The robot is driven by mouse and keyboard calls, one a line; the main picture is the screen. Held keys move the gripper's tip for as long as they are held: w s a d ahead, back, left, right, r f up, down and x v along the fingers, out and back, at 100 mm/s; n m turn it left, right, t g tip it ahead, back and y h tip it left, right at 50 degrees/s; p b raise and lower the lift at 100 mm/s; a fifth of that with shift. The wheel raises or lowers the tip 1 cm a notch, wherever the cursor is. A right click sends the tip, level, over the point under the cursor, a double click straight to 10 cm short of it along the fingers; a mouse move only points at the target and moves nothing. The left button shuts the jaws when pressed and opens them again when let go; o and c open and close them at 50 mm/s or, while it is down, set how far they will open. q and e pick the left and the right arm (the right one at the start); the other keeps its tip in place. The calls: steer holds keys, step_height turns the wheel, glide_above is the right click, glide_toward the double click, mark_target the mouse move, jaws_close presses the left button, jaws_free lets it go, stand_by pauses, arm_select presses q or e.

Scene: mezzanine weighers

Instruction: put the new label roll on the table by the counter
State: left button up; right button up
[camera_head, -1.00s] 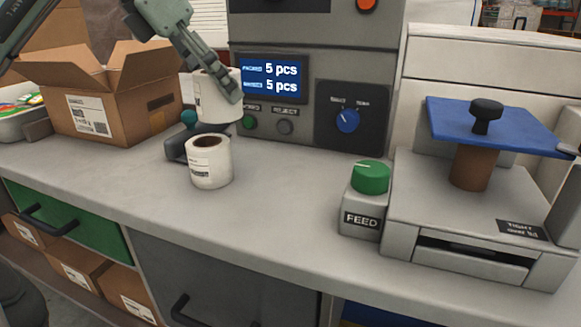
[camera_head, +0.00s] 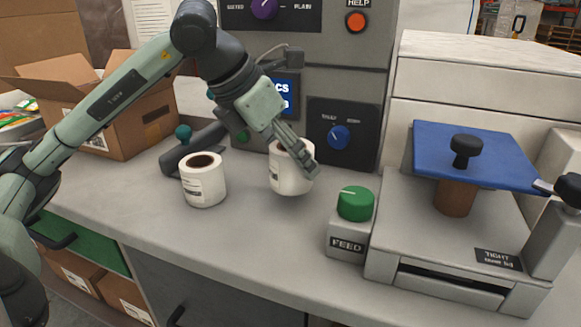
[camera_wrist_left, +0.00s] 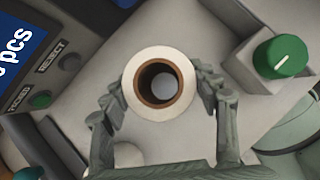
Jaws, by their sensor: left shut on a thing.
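My left gripper (camera_head: 298,155) is shut on a white label roll (camera_head: 288,178), gripping it from both sides. In the left wrist view the gripper's fingers (camera_wrist_left: 160,92) flank the roll (camera_wrist_left: 160,113), and its brown core faces the camera. The held roll is upright, low over the grey table (camera_head: 255,235) in front of the counter machine (camera_head: 352,75); I cannot tell whether it touches the table. A second white roll (camera_head: 204,187) with a printed label stands upright on the table to the left. My right gripper is not in view.
A grey box with a green FEED knob (camera_head: 355,204) stands right of the held roll. Further right is a press with a blue plate (camera_head: 480,155). A dark device with a teal knob (camera_head: 183,132) lies behind the second roll. An open carton (camera_head: 140,125) stands at the left.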

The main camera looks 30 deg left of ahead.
arm_select(q)
step_height(320, 180, down, 3)
steer(key=shift+a+f, duration=0.1)
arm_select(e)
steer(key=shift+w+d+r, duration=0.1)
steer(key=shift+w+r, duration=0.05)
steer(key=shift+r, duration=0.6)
arm_select(q)
steer(key=o, duration=1.3)
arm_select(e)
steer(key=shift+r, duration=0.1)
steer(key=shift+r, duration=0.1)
